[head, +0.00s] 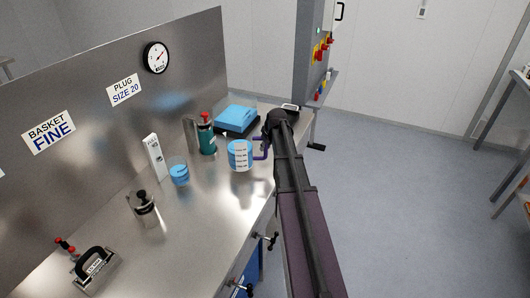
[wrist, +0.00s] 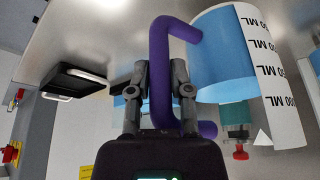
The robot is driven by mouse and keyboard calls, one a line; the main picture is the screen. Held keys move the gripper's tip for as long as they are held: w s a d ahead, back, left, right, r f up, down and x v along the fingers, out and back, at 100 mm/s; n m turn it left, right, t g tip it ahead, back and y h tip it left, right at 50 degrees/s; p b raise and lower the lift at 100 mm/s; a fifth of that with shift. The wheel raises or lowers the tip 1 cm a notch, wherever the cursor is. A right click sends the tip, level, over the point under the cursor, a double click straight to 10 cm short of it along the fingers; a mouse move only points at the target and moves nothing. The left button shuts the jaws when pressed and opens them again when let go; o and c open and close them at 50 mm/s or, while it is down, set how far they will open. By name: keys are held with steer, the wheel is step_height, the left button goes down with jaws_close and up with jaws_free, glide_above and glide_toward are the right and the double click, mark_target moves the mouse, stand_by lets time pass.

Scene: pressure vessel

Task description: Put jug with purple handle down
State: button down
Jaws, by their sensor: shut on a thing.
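The jug (head: 238,155) with the purple handle (head: 261,149) is in the middle of the head view, over the steel bench near its front edge. It holds blue liquid and has a white scale label. In the wrist view the jug (wrist: 227,55) is at the upper right, and its purple handle (wrist: 160,75) passes between my gripper's fingers. My gripper (wrist: 160,80) is shut on the handle. In the head view my arm hides most of the gripper. I cannot tell whether the jug's base touches the bench.
A teal bottle with a red cap (head: 207,138) and a black tray with a blue pack (head: 236,121) stand behind the jug. A beaker of blue liquid (head: 179,172), a white box (head: 154,157) and a metal canister (head: 144,208) stand to its left. The bench front (head: 215,225) is clear.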

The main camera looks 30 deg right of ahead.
steer(key=shift+d+b+x, duration=0.15)
steer(key=shift+b+x, duration=0.8)
steer(key=shift+d+b+x, duration=0.1)
steer(key=shift+b+x, duration=0.8)
steer(key=shift+x, duration=0.05)
steer(key=shift+s+f, duration=0.15)
steer(key=shift+f, duration=0.1)
steer(key=c, duration=0.5)
jaws_free()
steer(key=shift+r, duration=0.1)
steer(key=shift+c, duration=0.2)
steer(key=shift+r, duration=0.15)
steer(key=p+v, duration=1.1)
steer(key=v, duration=0.1)
